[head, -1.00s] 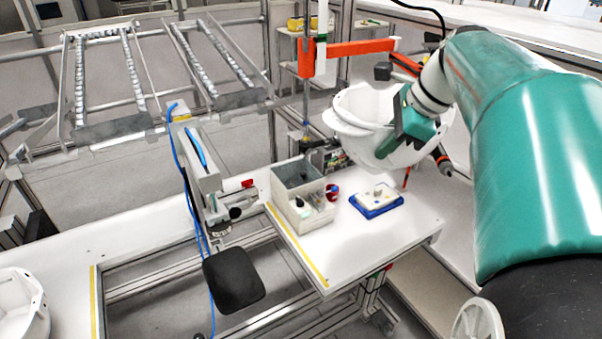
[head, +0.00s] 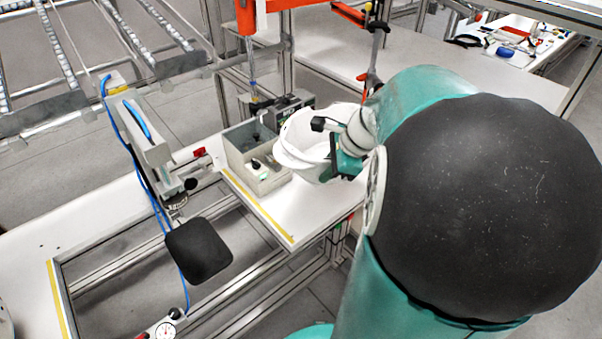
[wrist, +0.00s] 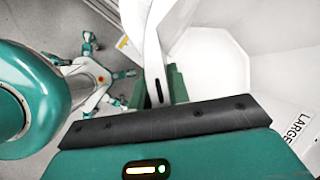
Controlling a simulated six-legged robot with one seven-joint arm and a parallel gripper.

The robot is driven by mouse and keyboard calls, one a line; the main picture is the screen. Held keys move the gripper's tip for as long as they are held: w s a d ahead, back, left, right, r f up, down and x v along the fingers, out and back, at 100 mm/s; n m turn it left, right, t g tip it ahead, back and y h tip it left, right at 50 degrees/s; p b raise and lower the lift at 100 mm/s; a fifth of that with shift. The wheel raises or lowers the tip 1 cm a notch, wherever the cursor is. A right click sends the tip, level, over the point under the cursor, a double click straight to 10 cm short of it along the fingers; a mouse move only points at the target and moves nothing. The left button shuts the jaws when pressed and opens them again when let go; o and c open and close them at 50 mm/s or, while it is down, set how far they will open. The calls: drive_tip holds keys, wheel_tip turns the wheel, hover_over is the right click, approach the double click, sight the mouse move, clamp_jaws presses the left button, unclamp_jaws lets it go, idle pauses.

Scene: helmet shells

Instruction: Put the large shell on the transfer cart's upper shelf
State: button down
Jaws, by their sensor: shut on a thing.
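The large white shell (head: 300,150) is a bowl-like helmet shell, held in the air above the white workbench (head: 290,215). My gripper (head: 345,160) is shut on its rim, at the shell's right side in the head view. In the wrist view the rim of the shell (wrist: 157,55) stands between the fingers of my gripper (wrist: 160,90). A white surface at the right there bears the word LARGE. My arm hides much of the right side of the head view. I cannot make out the transfer cart or its upper shelf.
A grey parts bin (head: 250,160) stands on the bench left of the shell. A black pad (head: 198,250) and a grey tool arm (head: 145,140) are farther left. An orange hoist arm (head: 265,5) hangs behind. Grey floor shows below the bench frame.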

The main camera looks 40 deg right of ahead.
wheel_tip(320, 180, down, 9)
drive_tip(key=shift+r, duration=0.2)
idle(0.3)
drive_tip(key=c, duration=1.8)
unclamp_jaws()
drive_tip(key=shift+f, duration=0.15)
drive_tip(key=o, duration=0.5)
